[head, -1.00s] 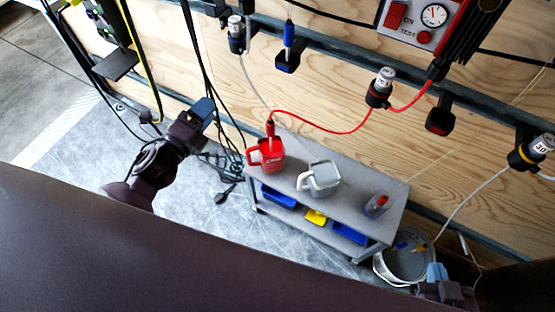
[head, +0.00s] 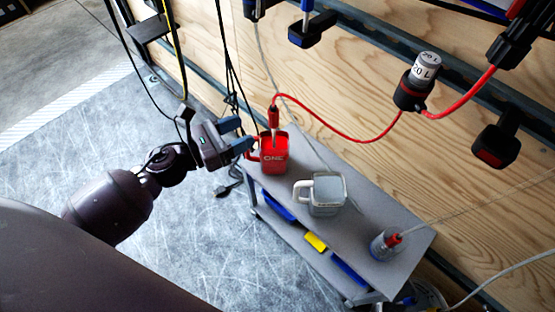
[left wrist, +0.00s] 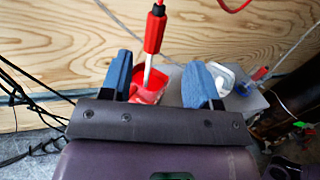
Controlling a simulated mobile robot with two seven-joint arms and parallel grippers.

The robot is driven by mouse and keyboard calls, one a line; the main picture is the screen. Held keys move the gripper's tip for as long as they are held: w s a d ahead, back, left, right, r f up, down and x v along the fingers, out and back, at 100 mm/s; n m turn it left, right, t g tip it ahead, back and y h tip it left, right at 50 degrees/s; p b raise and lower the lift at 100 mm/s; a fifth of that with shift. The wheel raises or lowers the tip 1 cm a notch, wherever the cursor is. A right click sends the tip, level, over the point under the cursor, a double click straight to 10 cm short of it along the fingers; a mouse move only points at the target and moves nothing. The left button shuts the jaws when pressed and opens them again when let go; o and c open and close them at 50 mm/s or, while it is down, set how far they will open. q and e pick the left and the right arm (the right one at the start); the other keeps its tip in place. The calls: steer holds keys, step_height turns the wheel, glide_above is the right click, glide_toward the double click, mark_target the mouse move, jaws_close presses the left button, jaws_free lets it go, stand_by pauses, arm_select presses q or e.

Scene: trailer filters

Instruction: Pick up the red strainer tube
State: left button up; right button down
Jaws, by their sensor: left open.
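The red strainer tube (head: 274,118) has a red grip and a thin grey lower end. It stands upright in the red jug (head: 274,155), with a red hose (head: 345,137) running from its top. My left gripper (head: 240,135) is open and empty, just left of the tube, with its blue fingers pointing at it. In the left wrist view the tube (left wrist: 154,32) shows between and beyond the two fingers (left wrist: 161,75). The tube does not touch the fingers there. The tube's lower tip is hidden inside the jug. My right gripper is not in view.
The jug stands on a grey cart (head: 385,205) with a white jug (head: 326,193) and a clear cup (head: 386,244) to its right. Black cables (head: 228,70) hang close to my left gripper. A wooden wall (head: 350,90) stands behind.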

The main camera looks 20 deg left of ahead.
mark_target(270, 118)
arm_select(q)
steer(key=x, duration=0.5)
steer(key=shift+w, duration=0.15)
steer(key=x, duration=0.5)
steer(key=shift+w+b, duration=0.35)
jaws_close()
